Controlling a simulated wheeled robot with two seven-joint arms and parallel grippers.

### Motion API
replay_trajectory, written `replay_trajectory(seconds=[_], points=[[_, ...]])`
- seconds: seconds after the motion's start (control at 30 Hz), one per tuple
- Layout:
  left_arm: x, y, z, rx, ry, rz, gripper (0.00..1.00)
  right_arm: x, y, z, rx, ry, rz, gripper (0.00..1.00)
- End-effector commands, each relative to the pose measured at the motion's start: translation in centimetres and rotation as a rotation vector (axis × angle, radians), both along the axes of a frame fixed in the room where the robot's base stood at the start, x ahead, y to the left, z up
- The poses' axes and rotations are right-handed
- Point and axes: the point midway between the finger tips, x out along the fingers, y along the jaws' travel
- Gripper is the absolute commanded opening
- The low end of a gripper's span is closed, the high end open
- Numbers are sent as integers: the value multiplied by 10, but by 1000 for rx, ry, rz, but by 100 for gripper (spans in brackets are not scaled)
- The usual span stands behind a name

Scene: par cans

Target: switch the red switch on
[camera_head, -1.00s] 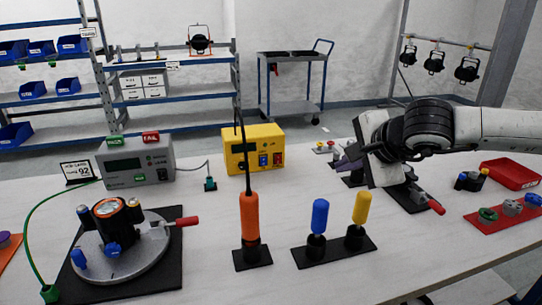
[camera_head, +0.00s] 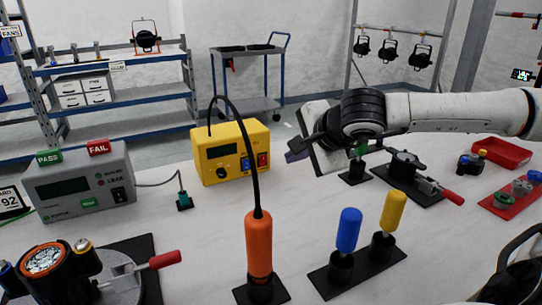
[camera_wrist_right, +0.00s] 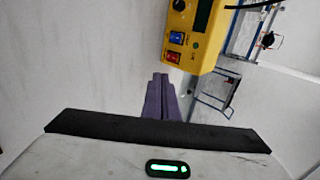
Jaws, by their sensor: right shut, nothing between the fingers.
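The red switch (camera_head: 262,160) is a small rocker on the front of the yellow box (camera_head: 225,142), right of a blue switch (camera_head: 246,164). In the right wrist view the red switch (camera_wrist_right: 173,57) shows near the purple fingertips, beside the blue one (camera_wrist_right: 176,38). I cannot tell which way the red rocker is set. My right gripper (camera_head: 292,155) is just right of the yellow box, its purple fingers pointing toward it. In the wrist view its fingers (camera_wrist_right: 161,77) are together and empty, apart from the switch. My left gripper is not in view.
An orange handle (camera_head: 258,243) with a black cable arching to the yellow box stands in front. Blue (camera_head: 348,230) and yellow (camera_head: 392,211) handles stand on a black base. A grey PASS/FAIL tester (camera_head: 80,180) is at left. A red-handled clamp (camera_head: 418,178) lies below my right arm.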

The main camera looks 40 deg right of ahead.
Motion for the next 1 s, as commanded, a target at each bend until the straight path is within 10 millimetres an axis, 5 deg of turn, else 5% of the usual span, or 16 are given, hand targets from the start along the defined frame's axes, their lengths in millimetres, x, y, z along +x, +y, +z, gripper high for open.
replay_trajectory(seconds=[0.7, 1.0], points=[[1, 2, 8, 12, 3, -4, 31, 69, -21, -63, 8, -1, -3, 0], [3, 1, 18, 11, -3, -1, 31, 101, -32, -58, 3, 0, -3, 0]])
